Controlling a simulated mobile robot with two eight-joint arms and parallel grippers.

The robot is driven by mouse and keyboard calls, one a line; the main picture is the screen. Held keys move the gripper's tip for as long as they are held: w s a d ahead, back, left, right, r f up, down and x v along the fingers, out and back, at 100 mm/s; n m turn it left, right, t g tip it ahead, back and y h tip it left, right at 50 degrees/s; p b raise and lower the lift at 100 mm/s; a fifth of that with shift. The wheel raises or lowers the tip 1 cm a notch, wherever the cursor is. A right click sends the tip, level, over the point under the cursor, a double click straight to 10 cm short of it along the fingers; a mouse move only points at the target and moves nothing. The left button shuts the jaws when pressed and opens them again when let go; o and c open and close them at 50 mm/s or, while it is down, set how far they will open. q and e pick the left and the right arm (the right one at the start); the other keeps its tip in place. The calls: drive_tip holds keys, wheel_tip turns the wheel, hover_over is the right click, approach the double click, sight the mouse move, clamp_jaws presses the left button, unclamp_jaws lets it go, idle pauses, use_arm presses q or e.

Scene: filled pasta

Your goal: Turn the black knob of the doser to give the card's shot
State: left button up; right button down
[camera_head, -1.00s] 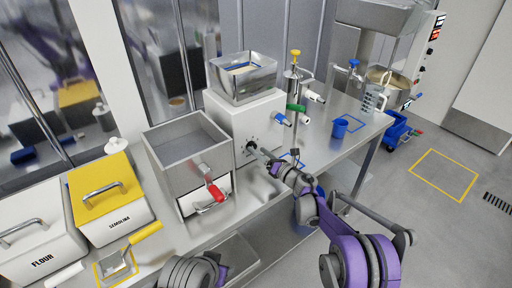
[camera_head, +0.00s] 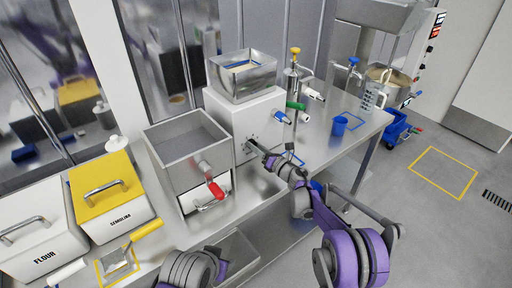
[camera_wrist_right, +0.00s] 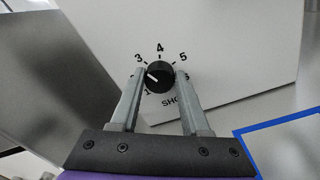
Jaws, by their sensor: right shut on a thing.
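The doser (camera_head: 246,112) is a white box with a metal hopper on top, standing on the steel bench. Its black knob (camera_wrist_right: 159,76) is on the front face, with printed numbers around it. In the head view the fingers cover the knob. My left gripper is out of view; only arm links show at the bottom.
A steel bin (camera_head: 187,165) with a red handle stands left of the doser. Flour (camera_head: 38,235) and semolina (camera_head: 108,198) boxes are left.

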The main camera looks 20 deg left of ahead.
drive_tip(key=shift+f+m+b, duration=0.1)
drive_tip(key=shift+m+b, duration=0.3)
drive_tip(key=shift+m, duration=0.1)
drive_tip(key=m+b, duration=0.4)
drive_tip(key=m, duration=0.2)
drive_tip(key=shift+f, duration=0.15)
drive_tip(key=shift+m+b, duration=0.6)
drive_tip(key=shift+m, duration=0.3)
drive_tip(key=m+b, duration=0.3)
drive_tip(key=m, duration=0.2)
drive_tip(key=shift+m+t, duration=0.4)
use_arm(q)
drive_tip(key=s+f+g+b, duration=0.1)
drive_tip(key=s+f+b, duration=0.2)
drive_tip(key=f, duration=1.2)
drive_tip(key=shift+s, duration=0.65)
use_arm(e)
drive_tip(key=m, duration=0.5)
drive_tip(key=shift+m, duration=0.4)
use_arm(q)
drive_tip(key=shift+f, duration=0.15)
use_arm(e)
drive_tip(key=shift+t, duration=0.3)
drive_tip(key=shift+c, duration=1.9)
unclamp_jaws()
